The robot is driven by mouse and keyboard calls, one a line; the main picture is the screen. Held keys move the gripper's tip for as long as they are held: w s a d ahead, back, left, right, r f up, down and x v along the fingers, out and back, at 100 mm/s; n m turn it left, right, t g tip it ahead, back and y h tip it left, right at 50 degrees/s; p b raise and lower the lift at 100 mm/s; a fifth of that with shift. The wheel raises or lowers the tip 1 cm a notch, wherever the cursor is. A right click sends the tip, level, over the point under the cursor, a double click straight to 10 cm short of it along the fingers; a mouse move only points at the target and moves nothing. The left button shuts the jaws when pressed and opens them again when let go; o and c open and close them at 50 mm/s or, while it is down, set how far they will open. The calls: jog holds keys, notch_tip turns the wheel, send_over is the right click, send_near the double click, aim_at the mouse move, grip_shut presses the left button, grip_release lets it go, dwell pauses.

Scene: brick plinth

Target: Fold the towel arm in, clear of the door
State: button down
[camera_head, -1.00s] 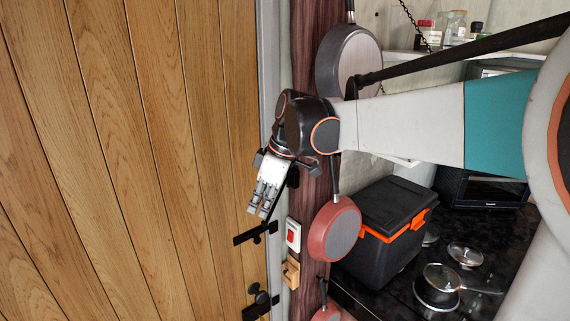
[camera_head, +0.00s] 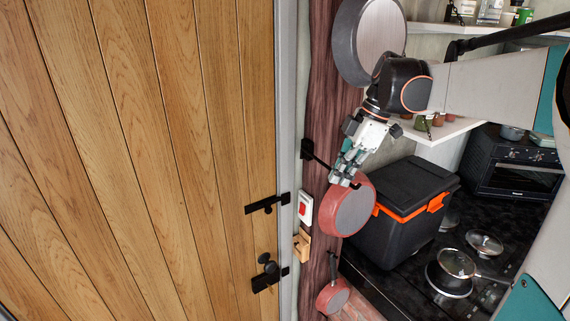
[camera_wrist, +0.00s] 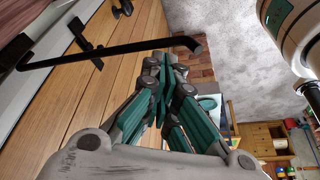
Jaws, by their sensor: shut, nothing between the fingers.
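The towel arm (camera_head: 321,162) is a thin black bar on a black wall mount (camera_head: 306,149) on the dark red post. In the head view it points right and down from the mount, away from the wooden door (camera_head: 190,170). My gripper (camera_head: 345,174) is shut and empty at the bar's outer end; whether it touches the bar is unclear. In the wrist view the bar (camera_wrist: 110,52) crosses just beyond my closed fingertips (camera_wrist: 166,72), and its bent end (camera_wrist: 190,42) shows to their right.
A red pan (camera_head: 352,212) hangs close below my gripper, and a grey pan (camera_head: 350,40) hangs above. A black cool box (camera_head: 400,190) stands to the right on the dark counter. Black door fittings (camera_head: 266,204) and a red switch (camera_head: 305,207) are lower left.

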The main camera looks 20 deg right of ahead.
jog(key=shift+d, duration=0.9)
jog(key=shift+w+r, duration=0.1)
jog(key=shift+r, duration=0.05)
